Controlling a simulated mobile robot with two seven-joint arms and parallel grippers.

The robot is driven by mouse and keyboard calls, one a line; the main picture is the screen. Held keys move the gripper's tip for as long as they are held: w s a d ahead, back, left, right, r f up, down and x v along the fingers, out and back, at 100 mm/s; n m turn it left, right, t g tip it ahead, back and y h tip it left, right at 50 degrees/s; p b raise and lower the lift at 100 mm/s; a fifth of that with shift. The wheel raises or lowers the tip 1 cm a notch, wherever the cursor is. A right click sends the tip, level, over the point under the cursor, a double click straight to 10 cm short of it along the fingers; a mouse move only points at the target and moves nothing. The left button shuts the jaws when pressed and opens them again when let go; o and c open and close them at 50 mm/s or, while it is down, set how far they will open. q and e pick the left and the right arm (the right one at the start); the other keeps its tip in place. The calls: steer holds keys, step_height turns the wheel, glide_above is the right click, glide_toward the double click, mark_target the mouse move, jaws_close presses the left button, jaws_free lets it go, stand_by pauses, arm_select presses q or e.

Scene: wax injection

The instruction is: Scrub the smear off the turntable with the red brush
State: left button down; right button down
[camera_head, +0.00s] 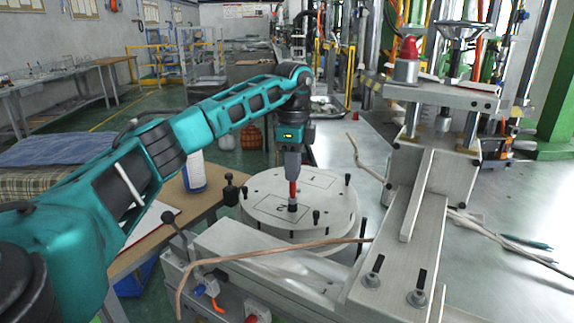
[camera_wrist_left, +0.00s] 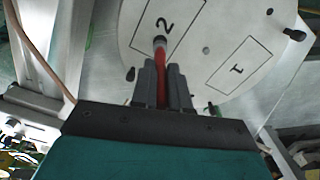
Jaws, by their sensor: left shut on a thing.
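My left gripper (camera_head: 292,165) is shut on the red brush (camera_head: 293,188) and points down over the turntable. The brush is upright, with its dark head at the disc beside the outlined area marked 2. I cannot tell whether it touches the surface. The turntable (camera_head: 262,200) is a round, pale disc with short black posts around its edge. In the left wrist view, the brush (camera_wrist_left: 161,57) runs out between the fingers toward the mark 2 on the turntable (camera_wrist_left: 198,58). I cannot make out a smear; the brush head may hide it. My right gripper is not in view.
A grey machine column (camera_head: 428,180) with a handwheel (camera_head: 462,30) stands right of the turntable. A brown hose (camera_head: 260,251) crosses in front of it. A white and blue container (camera_head: 194,172) stands on the wooden table at left. The metal tabletop (camera_head: 510,200) at right is mostly clear.

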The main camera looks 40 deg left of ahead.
arm_select(q)
steer(key=s+a, duration=0.1)
steer(key=a, duration=0.6)
steer(key=shift+a, duration=0.3)
stand_by(1.1)
steer(key=shift+s, duration=0.1)
step_height(320, 180, up, 6)
stand_by(0.7)
steer(key=shift+r, duration=0.1)
step_height(320, 180, up, 3)
steer(key=shift+f, duration=0.1)
stand_by(0.4)
stand_by(0.4)
